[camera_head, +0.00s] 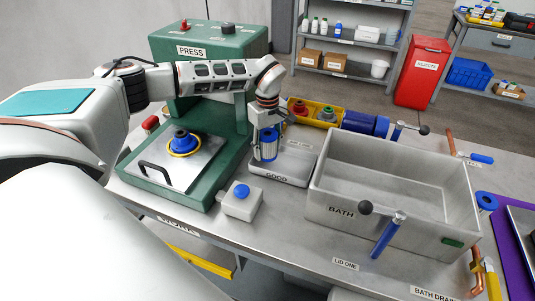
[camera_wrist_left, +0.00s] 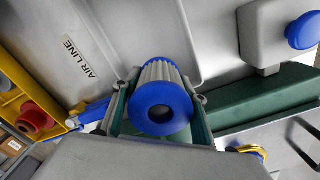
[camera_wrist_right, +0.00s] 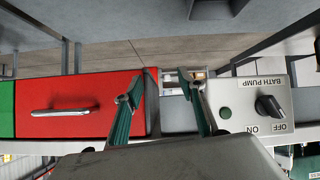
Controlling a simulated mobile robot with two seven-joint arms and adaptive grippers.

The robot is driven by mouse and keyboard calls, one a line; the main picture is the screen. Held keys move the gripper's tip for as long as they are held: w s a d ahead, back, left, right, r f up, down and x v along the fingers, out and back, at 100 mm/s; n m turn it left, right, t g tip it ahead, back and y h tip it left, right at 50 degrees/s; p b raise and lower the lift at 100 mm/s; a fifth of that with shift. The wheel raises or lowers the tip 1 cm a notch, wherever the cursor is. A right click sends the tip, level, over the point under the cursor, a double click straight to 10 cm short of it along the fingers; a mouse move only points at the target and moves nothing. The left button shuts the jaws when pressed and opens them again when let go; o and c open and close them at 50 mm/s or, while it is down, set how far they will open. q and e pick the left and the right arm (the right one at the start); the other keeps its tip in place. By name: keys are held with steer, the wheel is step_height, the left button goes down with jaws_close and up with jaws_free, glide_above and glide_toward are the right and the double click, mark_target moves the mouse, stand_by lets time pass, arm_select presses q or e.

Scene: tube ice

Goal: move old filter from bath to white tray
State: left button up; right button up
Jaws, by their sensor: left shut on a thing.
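My left gripper (camera_head: 268,132) is shut on a filter (camera_head: 268,146) with blue end caps and a ribbed grey body. The filter is upright over the pale tray marked GOOD (camera_head: 292,180); I cannot tell whether it touches the tray floor. In the left wrist view the filter (camera_wrist_left: 161,108) sits between both fingers, its blue ring end towards the camera. The grey bath (camera_head: 345,212) stands right of the tray and looks empty inside. My right gripper (camera_wrist_right: 164,95) is open and empty in the right wrist view, away from these things.
The green press (camera_head: 205,50) stands left of the tray, with a blue and yellow part (camera_head: 183,144) on its plate. A button box (camera_head: 241,201) is in front. A yellow bin (camera_head: 315,112) lies behind. A bath pump switch box (camera_wrist_right: 255,105) is near my right gripper.

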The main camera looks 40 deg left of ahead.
mark_target(268, 133)
arm_select(q)
steer(key=shift+f, duration=1.25)
steer(key=shift+f, duration=0.1)
steer(key=o, duration=0.8)
steer(key=shift+o, duration=0.2)
step_height(268, 133, up, 12)
steer(key=shift+r, duration=0.1)
